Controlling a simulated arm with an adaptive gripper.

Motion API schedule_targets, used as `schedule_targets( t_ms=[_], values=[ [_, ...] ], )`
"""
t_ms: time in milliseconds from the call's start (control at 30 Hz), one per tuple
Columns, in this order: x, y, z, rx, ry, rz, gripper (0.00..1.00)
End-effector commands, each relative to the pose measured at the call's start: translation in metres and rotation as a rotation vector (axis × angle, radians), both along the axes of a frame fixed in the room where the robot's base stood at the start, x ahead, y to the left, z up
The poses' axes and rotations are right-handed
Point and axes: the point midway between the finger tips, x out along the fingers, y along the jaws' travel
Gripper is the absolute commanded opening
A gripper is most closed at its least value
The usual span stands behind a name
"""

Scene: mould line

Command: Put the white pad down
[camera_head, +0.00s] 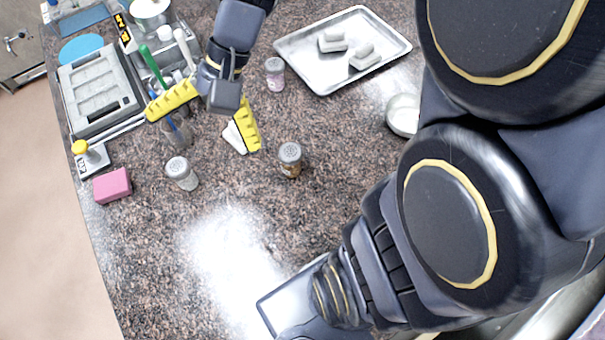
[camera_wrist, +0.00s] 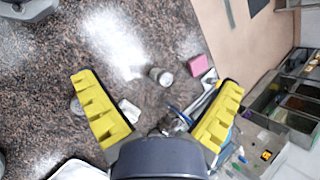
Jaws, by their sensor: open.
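The white pad (camera_head: 233,138) lies on the speckled counter, partly hidden behind the right-hand yellow finger in the head view. In the wrist view the white pad (camera_wrist: 129,111) shows just inside the left-hand finger. My gripper (camera_head: 203,130) is spread wide, with nothing held between its yellow ridged fingers. It also shows open in the wrist view (camera_wrist: 157,82). I cannot tell whether the finger near the pad touches it.
Shakers (camera_head: 182,173), (camera_head: 290,160) and (camera_head: 275,74) stand around my gripper. A cup with brushes (camera_head: 177,132) is close to the left finger. A pink block (camera_head: 112,185), a grey mould frame (camera_head: 92,92), a metal tray (camera_head: 310,72) and a white bowl (camera_head: 403,114) stand farther out. The front counter is clear.

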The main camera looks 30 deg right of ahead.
Motion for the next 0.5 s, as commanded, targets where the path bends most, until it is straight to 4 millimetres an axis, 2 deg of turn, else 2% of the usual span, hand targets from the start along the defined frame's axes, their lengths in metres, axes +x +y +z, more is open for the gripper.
schedule_targets(
  t_ms=[33, 100, 200, 333, 500],
  values=[
    [-0.025, -0.001, 0.001, -0.080, -0.033, 0.102, 0.95],
    [-0.056, -0.008, -0.001, -0.182, -0.066, 0.229, 0.95],
    [-0.089, -0.026, -0.003, -0.312, -0.108, 0.384, 0.95],
    [-0.115, -0.048, -0.004, -0.440, -0.151, 0.521, 0.95],
    [-0.128, -0.062, -0.005, -0.506, -0.169, 0.599, 0.95]
  ],
)
